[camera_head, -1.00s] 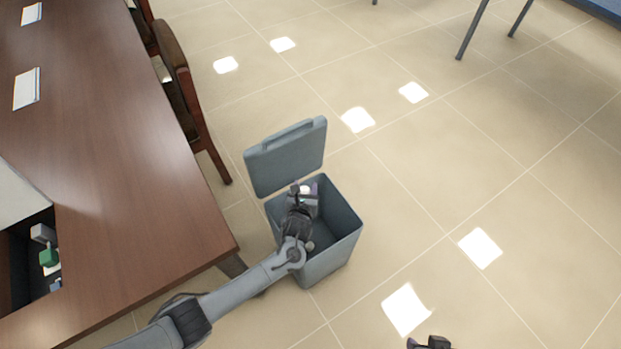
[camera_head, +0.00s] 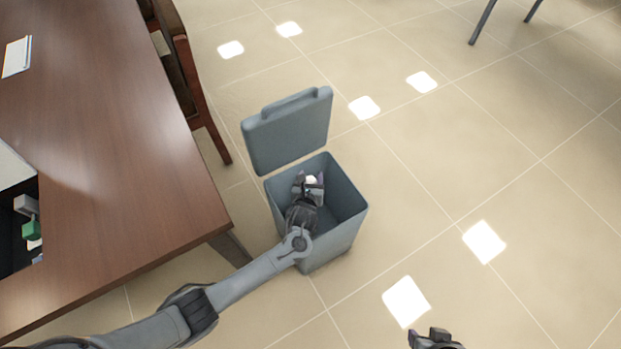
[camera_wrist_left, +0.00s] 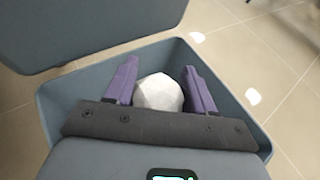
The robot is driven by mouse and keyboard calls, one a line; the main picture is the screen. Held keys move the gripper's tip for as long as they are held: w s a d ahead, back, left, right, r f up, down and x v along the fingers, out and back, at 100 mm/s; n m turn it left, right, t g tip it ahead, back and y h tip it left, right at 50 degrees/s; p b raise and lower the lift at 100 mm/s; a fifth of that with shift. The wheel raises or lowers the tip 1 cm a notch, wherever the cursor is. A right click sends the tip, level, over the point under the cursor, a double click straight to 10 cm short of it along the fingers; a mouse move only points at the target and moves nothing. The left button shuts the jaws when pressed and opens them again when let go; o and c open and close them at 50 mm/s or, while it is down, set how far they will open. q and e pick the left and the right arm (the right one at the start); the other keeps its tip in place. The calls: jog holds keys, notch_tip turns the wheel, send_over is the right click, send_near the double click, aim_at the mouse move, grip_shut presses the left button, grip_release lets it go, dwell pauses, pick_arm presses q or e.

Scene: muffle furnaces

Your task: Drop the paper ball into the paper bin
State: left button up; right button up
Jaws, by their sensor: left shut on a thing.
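The paper bin (camera_head: 345,238) is a grey-blue box on the floor. Its lid (camera_head: 288,135) stands open at the back. My left gripper (camera_head: 311,182) is over the bin's opening, and its fingers point away from the arm. In the left wrist view the left gripper (camera_wrist_left: 160,88) is shut on the white paper ball (camera_wrist_left: 159,92), with a purple finger on each side. The bin's rim (camera_wrist_left: 52,120) surrounds the ball in that view. In the head view only a small white part of the paper ball (camera_head: 311,180) shows. My right gripper (camera_head: 432,338) is partly in view at the bottom edge.
A brown wooden table (camera_head: 110,150) stands left of the bin, with its corner close to my left arm. A wooden chair (camera_head: 195,90) is behind it. The tiled floor to the right of the bin is clear.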

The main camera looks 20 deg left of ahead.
pick_arm(q)
jog(key=shift+f, duration=0.15)
jog(key=o, duration=1.1)
jog(key=shift+s+d+r+p, duration=0.1)
jog(key=shift+s+r+p, duration=0.2)
jog(key=shift+s+p, duration=0.1)
jog(key=p+v, duration=0.5)
jog(key=v, duration=0.5)
jog(key=shift+f, duration=0.2)
